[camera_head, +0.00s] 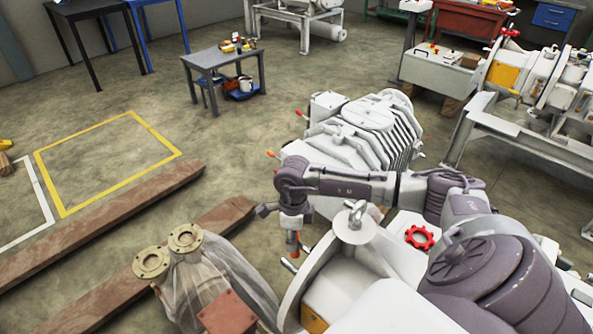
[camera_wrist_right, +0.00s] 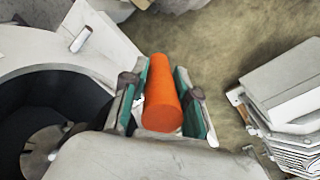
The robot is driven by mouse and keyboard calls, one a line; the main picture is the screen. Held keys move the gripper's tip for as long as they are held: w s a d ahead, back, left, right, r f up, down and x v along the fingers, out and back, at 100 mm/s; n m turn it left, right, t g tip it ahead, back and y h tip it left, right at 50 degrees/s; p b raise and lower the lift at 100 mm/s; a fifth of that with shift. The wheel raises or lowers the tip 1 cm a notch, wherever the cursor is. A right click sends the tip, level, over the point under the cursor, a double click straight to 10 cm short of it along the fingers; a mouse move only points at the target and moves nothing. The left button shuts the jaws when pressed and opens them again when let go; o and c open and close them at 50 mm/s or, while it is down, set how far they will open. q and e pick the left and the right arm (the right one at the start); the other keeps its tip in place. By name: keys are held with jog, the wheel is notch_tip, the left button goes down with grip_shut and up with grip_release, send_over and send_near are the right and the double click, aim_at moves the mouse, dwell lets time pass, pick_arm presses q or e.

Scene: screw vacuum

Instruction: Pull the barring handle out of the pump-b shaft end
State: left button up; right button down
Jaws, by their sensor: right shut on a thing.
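The barring handle shows as an orange cylindrical grip (camera_wrist_right: 161,95) between the teal-padded fingers of my right gripper (camera_wrist_right: 165,104) in the wrist view. The right gripper is shut on it. In the head view my right gripper (camera_head: 292,232) hangs at the left end of the white pump (camera_head: 345,275), with a bit of orange handle (camera_head: 293,243) below it. The wrist view shows a round dark opening (camera_wrist_right: 60,100) in a white housing beside the gripper. The handle's far end and its relation to the shaft are hidden. My left gripper is not in view.
A ribbed white machine (camera_head: 365,130) stands behind my right forearm. A red handwheel (camera_head: 420,238) is on the pump. A plastic-wrapped part with two flanges (camera_head: 185,238) lies at lower left, near wooden beams (camera_head: 110,220). The floor by the yellow-marked area (camera_head: 105,160) is clear.

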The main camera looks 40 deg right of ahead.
jog(key=shift+w+a+b, duration=0.1)
jog(key=shift+w+b, duration=0.7)
jog(key=shift+w, duration=0.75)
